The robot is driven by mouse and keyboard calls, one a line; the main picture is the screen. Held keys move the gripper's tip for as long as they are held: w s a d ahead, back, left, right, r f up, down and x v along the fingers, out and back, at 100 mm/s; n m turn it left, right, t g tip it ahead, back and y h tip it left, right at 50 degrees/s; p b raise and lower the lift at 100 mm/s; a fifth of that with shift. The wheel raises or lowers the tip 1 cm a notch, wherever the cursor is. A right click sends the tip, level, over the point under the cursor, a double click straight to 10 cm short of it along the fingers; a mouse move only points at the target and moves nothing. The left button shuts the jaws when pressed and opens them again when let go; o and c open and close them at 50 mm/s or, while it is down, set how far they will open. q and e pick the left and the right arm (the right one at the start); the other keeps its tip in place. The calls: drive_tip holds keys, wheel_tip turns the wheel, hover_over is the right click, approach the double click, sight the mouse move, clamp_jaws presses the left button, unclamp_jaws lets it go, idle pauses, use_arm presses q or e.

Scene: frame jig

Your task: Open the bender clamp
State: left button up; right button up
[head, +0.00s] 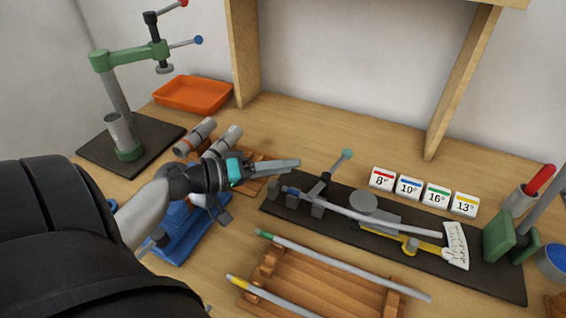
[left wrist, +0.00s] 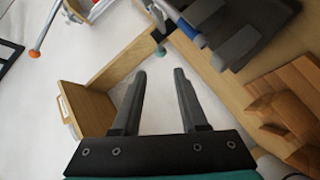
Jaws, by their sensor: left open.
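The bender (head: 400,240) is a long dark base plate with a grey tube (head: 370,218) lying along it. Its clamp (head: 318,195) stands at the left end over the tube's blue-marked end. The clamp lever slants up to the right and ends in a teal ball (head: 347,154). I cannot tell how tightly the clamp sits on the tube. My right gripper is not in view.
A wooden rack (head: 325,280) with marked tubes lies in front of the bender. Number cards (head: 409,187) stand behind it. A green-armed stand (head: 128,55) and an orange tray (head: 193,94) are at the back left. A green block (head: 499,236) is at the right.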

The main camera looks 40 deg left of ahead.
use_arm(q)
drive_tip(key=shift+w, duration=0.15)
drive_tip(key=shift+c, duration=0.7)
drive_tip(key=w+m+g, duration=0.1)
drive_tip(key=w+m+h+p, duration=0.1)
drive_tip(key=w+d+m+g, duration=0.1)
drive_tip(key=shift+w+d+r+g+p, duration=0.1)
drive_tip(key=shift+w+r+g+p, duration=0.1)
drive_tip(key=shift+r+g+p, duration=0.15)
drive_tip(key=c, duration=0.4)
drive_tip(key=shift+w+a+r+m+g+p, duration=0.2)
drive_tip(key=shift+w+m+g+p, duration=0.1)
drive_tip(key=shift+w+m+g, duration=0.3)
drive_tip(key=shift+w+a+r+m+g+p, duration=0.1)
drive_tip(key=shift+w+r+m+g+p, duration=0.15)
drive_tip(key=shift+w+m+g, duration=0.35)
clamp_jaws()
drive_tip(key=w+a+r+m+g+y+p, duration=0.2)
drive_tip(key=a+r+g, duration=0.2)
drive_tip(key=a, duration=0.2)
drive_tip(key=x, duration=1)
drive_tip(key=shift+a+b, duration=0.1)
drive_tip(key=shift+b, duration=0.25)
drive_tip(key=d+p, duration=0.1)
drive_tip(key=d, duration=0.2)
drive_tip(key=shift+w+r, duration=0.1)
drive_tip(key=shift+d, duration=0.6)
